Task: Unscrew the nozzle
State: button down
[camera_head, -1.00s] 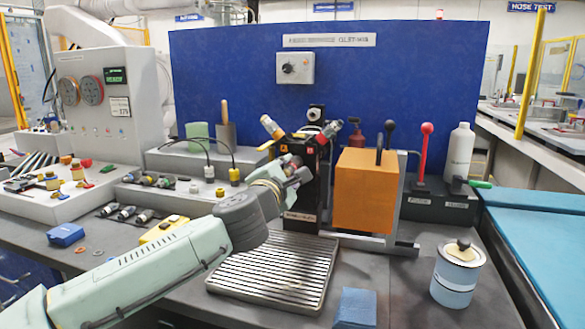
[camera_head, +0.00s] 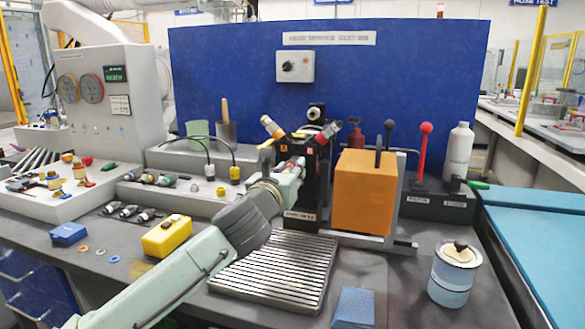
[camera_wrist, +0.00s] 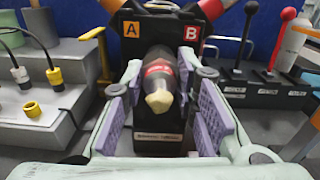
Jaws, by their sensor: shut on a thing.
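The nozzle (camera_wrist: 160,84) is dark with a red band and a pale yellow tip. In the wrist view it points toward me from the black block marked A and B (camera_wrist: 160,32). My gripper (camera_wrist: 163,88) has its purple-padded fingers on both sides of the nozzle and is shut on it. In the head view my gripper (camera_head: 287,180) is at the front of the black block (camera_head: 311,175), and it largely hides the nozzle there. I cannot tell how far the nozzle is turned.
An orange block (camera_head: 363,193) stands just right of the black block. A ribbed metal tray (camera_head: 275,272) lies below my arm. A yellow box (camera_head: 166,236) is to the left. Red and black levers (camera_head: 425,150) and a white bottle (camera_head: 459,152) stand at the right.

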jog(key=n, duration=1.1)
jog(key=shift+a, duration=0.1)
jog(key=shift+n, duration=0.3)
jog(key=n, duration=0.4)
jog(key=shift+r+p, duration=0.1)
jog(key=shift+p, duration=0.25)
jog(key=n+p, duration=0.1)
jog(key=n, duration=0.4)
jog(key=shift+n+p, duration=0.3)
jog(key=shift+n, duration=1.1)
jog(key=shift+p, duration=0.35)
